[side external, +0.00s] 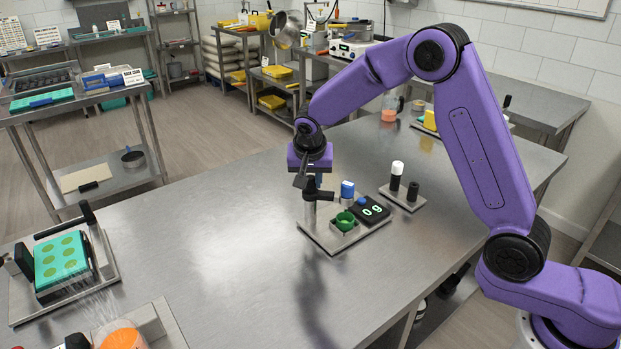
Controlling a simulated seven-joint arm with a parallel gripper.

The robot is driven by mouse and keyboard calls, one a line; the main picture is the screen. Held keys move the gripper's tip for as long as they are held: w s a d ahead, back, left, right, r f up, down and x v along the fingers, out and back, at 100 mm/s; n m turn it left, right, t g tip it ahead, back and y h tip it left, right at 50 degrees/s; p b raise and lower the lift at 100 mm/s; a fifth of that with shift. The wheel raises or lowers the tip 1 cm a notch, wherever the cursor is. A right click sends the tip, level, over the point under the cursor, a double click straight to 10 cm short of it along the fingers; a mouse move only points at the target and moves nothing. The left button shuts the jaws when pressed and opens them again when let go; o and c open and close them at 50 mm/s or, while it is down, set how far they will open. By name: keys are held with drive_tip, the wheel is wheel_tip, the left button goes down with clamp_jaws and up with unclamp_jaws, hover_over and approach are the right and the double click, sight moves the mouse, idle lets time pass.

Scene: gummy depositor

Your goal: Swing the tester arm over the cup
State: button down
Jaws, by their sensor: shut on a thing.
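The tester stands on a metal base plate (322,238) in the middle of the table. Its post rises at the plate's left, with the dark tester arm (322,195) at the top, reaching right. The green cup (345,221) sits on the plate, to the right of the post and lower than the arm. My gripper (309,181) points down at the top of the post and is shut on the tester arm. The fingertips are small and partly hidden, so the exact grip point is unclear. I cannot tell whether the arm's end is over the cup.
A teal mould (62,262) is at the left. The table between is clear.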

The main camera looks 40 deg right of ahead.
drive_tip(key=c, duration=0.9)
unclamp_jaws()
drive_tip(key=shift+r, duration=0.1)
drive_tip(key=v, duration=1.7)
drive_tip(key=shift+a+r, duration=0.1)
drive_tip(key=shift+a, duration=0.05)
